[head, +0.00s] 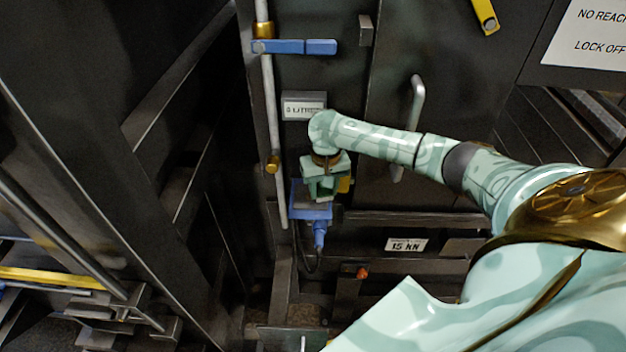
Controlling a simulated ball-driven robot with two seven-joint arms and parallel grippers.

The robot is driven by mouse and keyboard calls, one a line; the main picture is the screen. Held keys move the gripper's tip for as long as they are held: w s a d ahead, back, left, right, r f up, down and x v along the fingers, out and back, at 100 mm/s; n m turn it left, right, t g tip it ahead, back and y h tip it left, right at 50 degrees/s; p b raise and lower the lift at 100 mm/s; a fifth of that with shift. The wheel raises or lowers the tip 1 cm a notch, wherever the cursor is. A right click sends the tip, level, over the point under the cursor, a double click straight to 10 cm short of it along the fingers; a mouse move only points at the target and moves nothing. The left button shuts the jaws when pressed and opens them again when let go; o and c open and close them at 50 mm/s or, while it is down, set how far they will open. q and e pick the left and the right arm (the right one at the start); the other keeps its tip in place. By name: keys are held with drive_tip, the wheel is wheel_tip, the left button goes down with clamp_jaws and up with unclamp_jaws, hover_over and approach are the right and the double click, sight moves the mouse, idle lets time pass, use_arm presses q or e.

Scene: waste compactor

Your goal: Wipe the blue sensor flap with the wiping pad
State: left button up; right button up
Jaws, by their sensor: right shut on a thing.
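The blue sensor flap (297,200) is a small blue plate low on the dark machine front, with a blue connector (319,233) and a dark cable below it. My right gripper (323,197) points down in front of the flap and covers much of it. It is shut on the wiping pad, which is mostly hidden; a small yellow patch (346,184) shows at the gripper's right side and may be part of it. I cannot tell whether the pad touches the flap. My left gripper is out of view.
A vertical grey rod (270,110) with brass collars and a blue lever (293,47) stands above and left of the flap. A label plate (304,107) is above my gripper. A grey door handle (416,105) and a "15 KN" plate (406,245) are to the right.

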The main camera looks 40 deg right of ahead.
sight(308, 200)
drive_tip(key=shift+s+d+f, duration=0.25)
drive_tip(key=shift+s+d, duration=0.05)
drive_tip(key=shift+s, duration=0.25)
drive_tip(key=shift+s+a, duration=0.2)
drive_tip(key=shift+s, duration=0.15)
drive_tip(key=shift+w+a+r, duration=0.1)
drive_tip(key=shift+w+a, duration=0.4)
drive_tip(key=shift+a, duration=0.3)
drive_tip(key=shift+w+a+r, duration=0.1)
drive_tip(key=shift+w+a, duration=0.4)
drive_tip(key=shift+a, duration=0.25)
drive_tip(key=shift+w+a, duration=0.3)
drive_tip(key=shift+w, duration=0.05)
drive_tip(key=shift+w+a, duration=0.7)
drive_tip(key=shift+w, duration=0.05)
drive_tip(key=shift+a+r, duration=0.15)
drive_tip(key=shift+a, duration=0.05)
drive_tip(key=shift+w+r, duration=0.1)
drive_tip(key=shift+d, duration=0.45)
drive_tip(key=shift+s+d, duration=0.3)
drive_tip(key=shift+s, duration=0.15)
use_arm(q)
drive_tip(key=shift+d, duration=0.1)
use_arm(e)
drive_tip(key=shift+s+d+f, duration=0.15)
drive_tip(key=shift+s+d, duration=0.7)
drive_tip(key=shift+d, duration=0.1)
drive_tip(key=shift+s+d+f, duration=0.1)
drive_tip(key=shift+s+d, duration=0.7)
drive_tip(key=shift+d, duration=0.15)
